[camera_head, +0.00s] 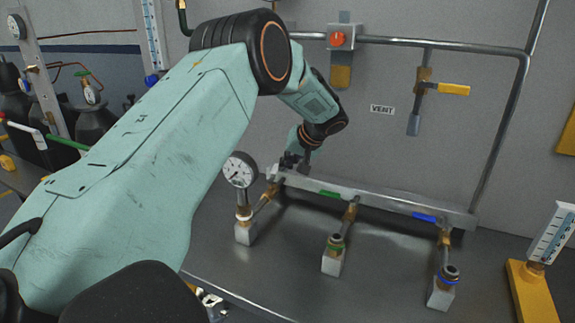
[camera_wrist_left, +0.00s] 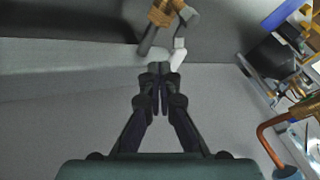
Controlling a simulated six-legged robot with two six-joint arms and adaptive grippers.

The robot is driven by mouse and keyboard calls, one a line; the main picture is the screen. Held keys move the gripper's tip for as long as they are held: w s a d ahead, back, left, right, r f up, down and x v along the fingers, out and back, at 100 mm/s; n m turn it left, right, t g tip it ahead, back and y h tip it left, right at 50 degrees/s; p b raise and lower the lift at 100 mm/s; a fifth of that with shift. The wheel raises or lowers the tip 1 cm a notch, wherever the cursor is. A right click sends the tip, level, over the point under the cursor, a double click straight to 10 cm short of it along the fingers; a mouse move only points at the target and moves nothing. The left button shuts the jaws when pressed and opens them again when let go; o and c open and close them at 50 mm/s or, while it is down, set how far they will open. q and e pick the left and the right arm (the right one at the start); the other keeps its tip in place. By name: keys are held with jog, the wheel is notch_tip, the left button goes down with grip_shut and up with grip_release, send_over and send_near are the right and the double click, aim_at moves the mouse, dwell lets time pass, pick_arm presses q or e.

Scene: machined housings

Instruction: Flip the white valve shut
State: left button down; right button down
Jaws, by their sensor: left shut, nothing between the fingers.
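The white valve shows in the wrist view as a short white lever (camera_wrist_left: 178,56) beside a brass body (camera_wrist_left: 166,12). In the head view, only a small pale piece of it (camera_head: 272,173) shows at the left end of the grey manifold bar (camera_head: 375,202); my gripper and arm cover the rest. My left gripper (camera_head: 289,162) is shut and empty. In the wrist view, its fingertips (camera_wrist_left: 158,77) lie just beside the free end of the white lever; I cannot tell whether they touch. My right gripper is not in view.
A green handle (camera_head: 330,194) and a blue handle (camera_head: 425,217) sit along the same bar. A round gauge (camera_head: 240,169) stands close to the left gripper. A yellow-handled vent valve (camera_head: 453,89) hangs from the wall pipe. A yellow-based meter (camera_head: 530,290) stands at right.

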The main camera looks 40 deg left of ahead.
pick_arm(q)
jog(key=n+g, duration=0.1)
jog(key=a+n, duration=0.1)
jog(key=shift+s+a+n+g+p, duration=0.15)
jog(key=shift+a+n+g+p, duration=0.15)
jog(key=shift+n+g+p, duration=0.1)
jog(key=shift+s+a+r+p, duration=0.1)
jog(key=shift+s+a+p, duration=0.1)
jog(key=shift+a+p, duration=0.25)
jog(key=shift+s+a+p, duration=0.2)
jog(key=shift+a+p, duration=0.2)
jog(key=shift+a, duration=0.05)
jog(key=shift+s+a+n+g+p, duration=0.5)
jog(key=shift+s+a+n+p, duration=0.3)
jog(key=shift+s+a+p, duration=0.45)
jog(key=shift+s+p, duration=0.35)
jog(key=shift+p, duration=0.05)
jog(key=shift+d, duration=0.1)
send_near(274, 167)
jog(key=d+f, duration=0.3)
jog(key=d, duration=0.1)
jog(key=shift+s+d+f, duration=0.25)
jog(key=shift+d, duration=0.15)
